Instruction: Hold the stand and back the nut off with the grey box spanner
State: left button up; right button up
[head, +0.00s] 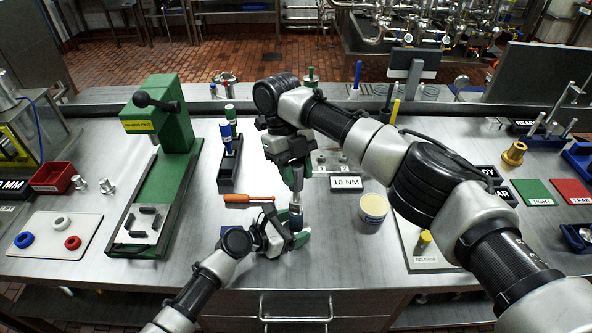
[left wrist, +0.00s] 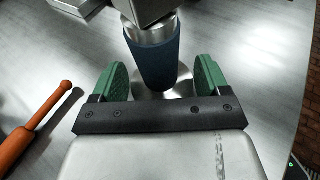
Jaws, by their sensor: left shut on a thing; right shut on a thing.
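My right gripper (head: 292,160) is shut on the grey box spanner (head: 297,183), which hangs upright below it. The spanner's lower end meets an upright silver piece with a blue sleeve (head: 295,214), which I take for the stand; the joint and the nut are hidden. In the left wrist view the blue sleeve (left wrist: 155,62) rises from a round silver foot (left wrist: 180,91). My left gripper (head: 290,240) is low at the bench, its green pads on either side of this foot; it also shows in the left wrist view (left wrist: 160,85). It is shut on the stand.
An orange-handled tool (head: 250,198) lies just left of the stand. A black rack (head: 230,172) holds blue and green tools behind it. A 19 NM sign (head: 346,183) and a round cream tub (head: 373,207) stand to the right. A green press (head: 160,185) stands at left.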

dwell(0.3)
jog(key=shift+m, duration=0.5)
jog(key=shift+r, duration=1.5)
jog(key=shift+y, duration=0.3)
jog(key=m+y, duration=0.1)
jog(key=m, duration=0.2)
jog(key=shift+g, duration=0.4)
jog(key=shift+m, duration=0.4)
jog(key=shift+m+y, duration=0.3)
jog(key=shift+m, duration=0.2)
jog(key=shift+m+y, duration=0.5)
jog(key=shift+m, duration=0.6)
